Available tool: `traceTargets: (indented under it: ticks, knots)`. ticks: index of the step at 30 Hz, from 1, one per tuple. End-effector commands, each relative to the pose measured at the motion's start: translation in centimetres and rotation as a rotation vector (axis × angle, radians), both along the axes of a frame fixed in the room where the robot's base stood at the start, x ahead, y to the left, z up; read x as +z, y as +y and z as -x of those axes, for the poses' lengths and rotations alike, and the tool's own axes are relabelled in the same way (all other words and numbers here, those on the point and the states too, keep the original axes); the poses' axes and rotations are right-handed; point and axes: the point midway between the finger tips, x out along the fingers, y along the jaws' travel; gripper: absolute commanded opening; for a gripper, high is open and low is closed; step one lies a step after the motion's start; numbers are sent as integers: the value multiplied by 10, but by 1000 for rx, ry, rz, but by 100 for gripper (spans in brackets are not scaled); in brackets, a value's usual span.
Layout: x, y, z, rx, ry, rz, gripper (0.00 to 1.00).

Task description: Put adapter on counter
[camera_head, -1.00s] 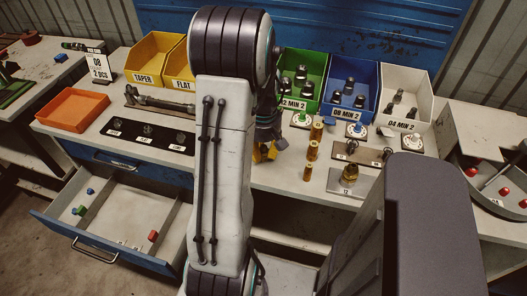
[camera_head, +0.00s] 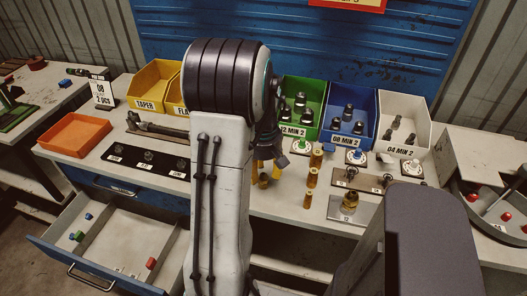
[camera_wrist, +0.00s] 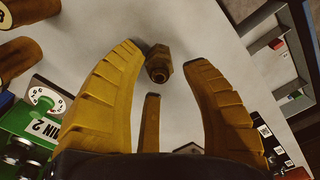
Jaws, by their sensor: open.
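In the wrist view a small dark-brass hex adapter (camera_wrist: 158,66) is on the pale counter (camera_wrist: 195,125), between and just beyond the spread yellow fingertips of my gripper (camera_wrist: 168,58). I see gaps on both sides of it, so it appears free of the fingers. In the head view my gripper (camera_head: 266,168) is behind my arm, its fingers pointing down at the counter (camera_head: 235,187). A small brass piece (camera_head: 263,181), likely the same adapter, shows low by the fingers. Another brass adapter (camera_head: 349,201) stands on the plate marked 12.
Several brass cylinders (camera_head: 312,177) stand right of my gripper. Behind are green (camera_head: 303,134), blue (camera_head: 345,138) and white (camera_head: 403,150) bins of dark fittings. A black strip (camera_head: 147,159) with fittings lies left. A drawer (camera_head: 112,247) is open at lower left.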

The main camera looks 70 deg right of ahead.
Motion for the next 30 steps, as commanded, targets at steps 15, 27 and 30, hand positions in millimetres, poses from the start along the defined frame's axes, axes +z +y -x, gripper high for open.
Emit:
traceTargets:
  ticks: [15, 27, 30]
  knots:
    - [77, -1, 0, 0, 0, 2, 43]
    - [89, 4, -9, 12, -1, 5, 43]
    - [95, 15, -30, 38, -4, 20, 43]
